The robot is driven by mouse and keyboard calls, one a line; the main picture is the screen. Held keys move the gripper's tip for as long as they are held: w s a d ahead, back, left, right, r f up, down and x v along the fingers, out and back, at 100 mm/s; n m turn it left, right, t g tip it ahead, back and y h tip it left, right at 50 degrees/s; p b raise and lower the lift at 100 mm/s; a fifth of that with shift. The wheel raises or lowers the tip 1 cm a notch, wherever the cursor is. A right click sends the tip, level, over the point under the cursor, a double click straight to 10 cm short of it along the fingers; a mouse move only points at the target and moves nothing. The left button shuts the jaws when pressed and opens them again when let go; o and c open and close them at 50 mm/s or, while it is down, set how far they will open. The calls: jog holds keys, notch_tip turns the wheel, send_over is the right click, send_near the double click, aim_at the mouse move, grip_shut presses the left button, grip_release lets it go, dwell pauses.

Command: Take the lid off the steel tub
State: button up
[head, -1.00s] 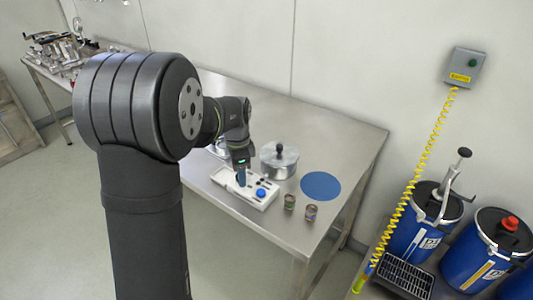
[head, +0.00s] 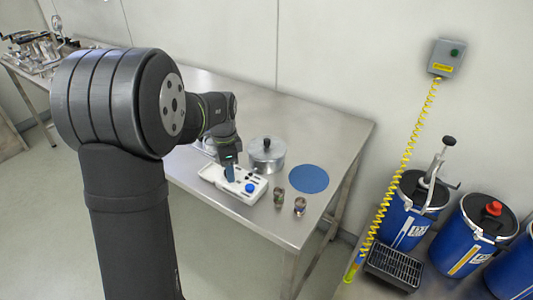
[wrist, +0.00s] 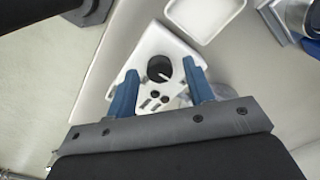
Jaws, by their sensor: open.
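The steel tub (head: 267,160) stands on the steel table with its flat lid on. A black knob (head: 267,142) tops the lid. My gripper (head: 231,176) is left of the tub in the head view, apart from it, above a white box. In the wrist view my gripper (wrist: 160,72) shows two blue fingers spread apart with nothing held between them. Below and between them is a white panel with a dark round opening. I cannot clearly make out the tub in the wrist view.
The white box (head: 213,177) with a blue button sits on the table (head: 330,130), left of the tub. A blue round mat (head: 309,179) lies to its right. Two small cans (head: 279,197) (head: 300,206) stand near the front edge. Blue drums (head: 407,222) are off to the right.

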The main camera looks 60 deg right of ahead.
dwell(0.4)
jog(key=s+d+r+n+t+h, duration=0.1)
jog(key=s+d+r+n, duration=0.1)
jog(key=d+r+n, duration=0.15)
jog(key=s+d+r+n+t, duration=0.1)
jog(key=s+d+r+n, duration=0.1)
jog(key=r+n, duration=0.25)
jog(key=n+t+h, duration=0.1)
jog(key=n+h, duration=0.1)
jog(key=n, duration=0.7)
send_near(267, 140)
jog(key=x, duration=0.4)
jog(key=shift+s+f, duration=0.2)
jog(key=shift+s, duration=0.1)
jog(key=x, duration=0.5)
jog(key=shift+w, duration=0.35)
grip_shut()
